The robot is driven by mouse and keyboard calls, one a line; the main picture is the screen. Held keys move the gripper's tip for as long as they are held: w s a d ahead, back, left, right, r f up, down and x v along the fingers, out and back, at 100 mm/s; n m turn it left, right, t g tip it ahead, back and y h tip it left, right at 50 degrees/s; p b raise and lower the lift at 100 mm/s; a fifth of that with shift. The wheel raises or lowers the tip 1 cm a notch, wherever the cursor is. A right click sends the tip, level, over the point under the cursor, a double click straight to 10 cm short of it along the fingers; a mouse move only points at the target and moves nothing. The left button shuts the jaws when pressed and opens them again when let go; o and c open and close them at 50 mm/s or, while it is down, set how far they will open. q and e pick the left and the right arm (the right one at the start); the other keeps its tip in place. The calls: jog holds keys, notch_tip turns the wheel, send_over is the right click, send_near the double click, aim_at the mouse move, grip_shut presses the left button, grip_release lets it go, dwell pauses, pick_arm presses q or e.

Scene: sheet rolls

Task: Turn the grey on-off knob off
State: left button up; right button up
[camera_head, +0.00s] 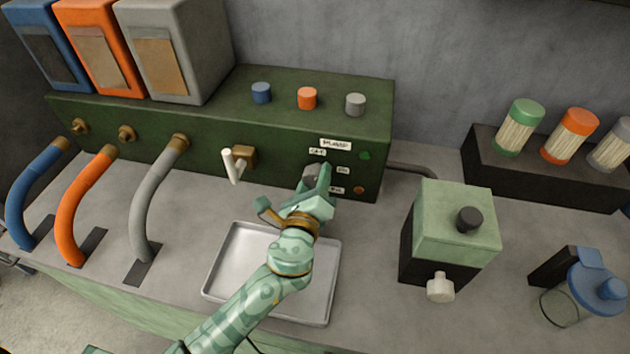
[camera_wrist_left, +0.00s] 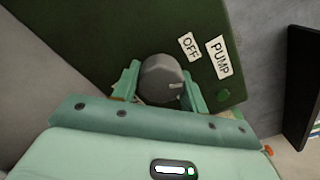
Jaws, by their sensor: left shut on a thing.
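The grey on-off knob (camera_head: 311,174) is on the front of the green pump box (camera_head: 225,128), below the PUMP label (camera_head: 335,144) and the OFF label (camera_head: 318,152). My left gripper (camera_head: 319,184) is at the panel, shut on the knob and partly covering it. In the left wrist view the round dark grey knob (camera_wrist_left: 158,76) sits between the two green fingers (camera_wrist_left: 160,88). A light mark on its face lies toward the right finger. The OFF label (camera_wrist_left: 188,46) and PUMP label (camera_wrist_left: 219,59) are up and right of it. My right gripper is not in view.
A metal tray (camera_head: 223,293) lies under my left arm. A white tap lever (camera_head: 232,165) is left of the knob. A green and black block (camera_head: 452,222) stands to the right, with a lidded glass jar (camera_head: 562,307) beyond. A green light (camera_head: 365,155) is on the panel.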

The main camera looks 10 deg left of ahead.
pick_arm(q)
jog(key=shift+f+n+b, duration=0.1)
jog(key=shift+n+b, duration=0.75)
jog(key=shift+n, duration=1.45)
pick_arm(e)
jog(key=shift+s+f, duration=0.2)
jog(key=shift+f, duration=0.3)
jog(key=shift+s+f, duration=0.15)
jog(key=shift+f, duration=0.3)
pick_arm(q)
jog(key=o, duration=1)
jog(key=s+b, duration=0.1)
jog(key=s, duration=1.4)
jog(key=shift+d, duration=0.1)
jog(key=shift+s, duration=0.7)
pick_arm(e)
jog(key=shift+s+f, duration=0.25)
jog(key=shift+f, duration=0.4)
